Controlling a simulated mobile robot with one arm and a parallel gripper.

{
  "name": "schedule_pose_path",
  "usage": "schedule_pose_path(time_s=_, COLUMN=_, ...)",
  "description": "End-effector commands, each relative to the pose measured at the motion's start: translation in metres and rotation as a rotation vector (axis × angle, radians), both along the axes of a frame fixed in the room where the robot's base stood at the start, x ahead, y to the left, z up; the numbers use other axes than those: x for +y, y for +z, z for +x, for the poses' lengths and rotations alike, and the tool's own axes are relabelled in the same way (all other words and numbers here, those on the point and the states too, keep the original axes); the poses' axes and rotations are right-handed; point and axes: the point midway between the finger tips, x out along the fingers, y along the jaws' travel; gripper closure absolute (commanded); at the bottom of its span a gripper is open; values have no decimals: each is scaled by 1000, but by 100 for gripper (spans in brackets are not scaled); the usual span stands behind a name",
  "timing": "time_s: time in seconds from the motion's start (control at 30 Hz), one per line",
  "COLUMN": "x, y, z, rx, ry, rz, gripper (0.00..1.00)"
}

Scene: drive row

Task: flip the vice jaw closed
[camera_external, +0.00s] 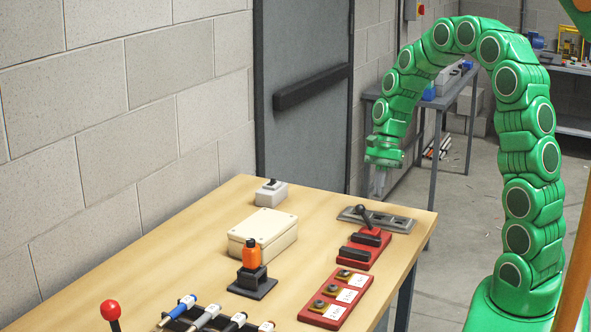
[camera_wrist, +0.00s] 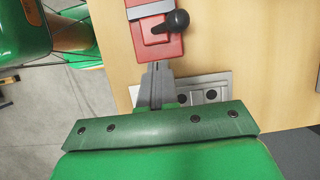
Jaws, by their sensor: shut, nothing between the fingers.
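A red block with dark bars across it (camera_external: 364,248), which looks like the vice, lies near the right edge of the wooden table. A black-knobbed lever (camera_external: 363,214) rises at its far end. In the wrist view the red block (camera_wrist: 146,43) is at the top, with a light grey bar across it and the black knob (camera_wrist: 179,20) leaning right. Which part is the jaw I cannot tell for sure.
A grey plate with holes (camera_external: 398,222) lies by the block. A red panel (camera_external: 337,298), cream box (camera_external: 262,236), orange-knobbed switch (camera_external: 251,255), small grey switch box (camera_external: 271,195) and several coloured handles (camera_external: 207,317) are on the table (camera_external: 165,246). A wall is left.

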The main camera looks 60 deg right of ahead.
Motion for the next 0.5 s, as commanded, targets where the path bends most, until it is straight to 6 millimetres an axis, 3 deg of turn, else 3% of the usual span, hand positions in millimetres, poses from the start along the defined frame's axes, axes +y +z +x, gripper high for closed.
schedule_pose_path(time_s=0.27, x=-11, y=20, z=0, rx=-1, ry=-2, rz=-1, gripper=100)
schedule_pose_path(time_s=0.5, x=-53, y=20, z=-4, rx=8, ry=-2, rz=7, gripper=100)
